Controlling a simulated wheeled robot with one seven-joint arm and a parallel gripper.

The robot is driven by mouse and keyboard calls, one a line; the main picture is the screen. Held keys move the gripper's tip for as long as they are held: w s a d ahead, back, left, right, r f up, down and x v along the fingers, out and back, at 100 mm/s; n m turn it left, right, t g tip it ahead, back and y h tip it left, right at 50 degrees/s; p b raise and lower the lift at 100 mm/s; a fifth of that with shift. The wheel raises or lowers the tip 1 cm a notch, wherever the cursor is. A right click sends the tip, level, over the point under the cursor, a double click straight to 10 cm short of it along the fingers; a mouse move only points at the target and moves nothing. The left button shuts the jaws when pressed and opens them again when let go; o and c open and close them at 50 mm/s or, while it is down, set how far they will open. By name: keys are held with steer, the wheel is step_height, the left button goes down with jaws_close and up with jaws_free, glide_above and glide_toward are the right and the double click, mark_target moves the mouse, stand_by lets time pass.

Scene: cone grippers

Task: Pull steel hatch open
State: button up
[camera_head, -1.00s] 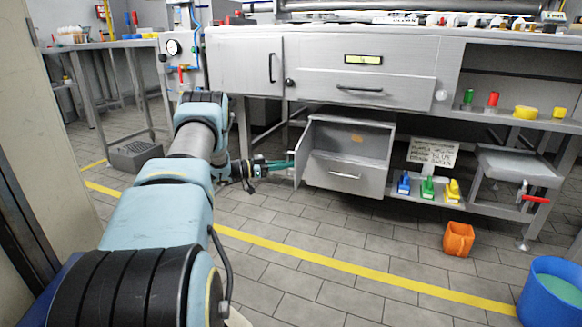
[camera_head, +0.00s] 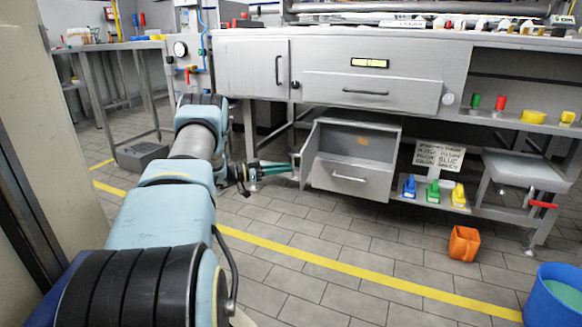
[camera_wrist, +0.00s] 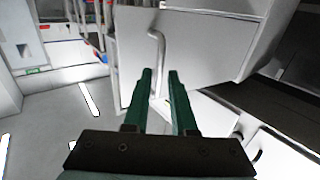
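The steel hatch (camera_head: 308,152) is a grey panel at the left of the lower cabinet in the head view. It stands swung outward, seen nearly edge-on, with the compartment beside it open. In the wrist view the hatch (camera_wrist: 205,45) fills the upper middle, with a bent bar handle (camera_wrist: 157,45) on its face. My gripper (camera_head: 294,166) has green fingers that reach the hatch's left side. In the wrist view my gripper (camera_wrist: 160,72) has its fingers apart, with the handle's lower end in line with the gap. Contact with the handle is unclear.
Below the open compartment is a drawer front (camera_head: 348,179) with a bar handle. An orange container (camera_head: 464,243) and a blue bucket (camera_head: 556,293) stand on the floor at right. Tiled floor in front of the cabinet is clear.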

steer(key=s+a+p, duration=0.1)
steer(key=a, duration=0.6)
steer(key=shift+s+a, duration=0.15)
steer(key=shift+a, duration=0.05)
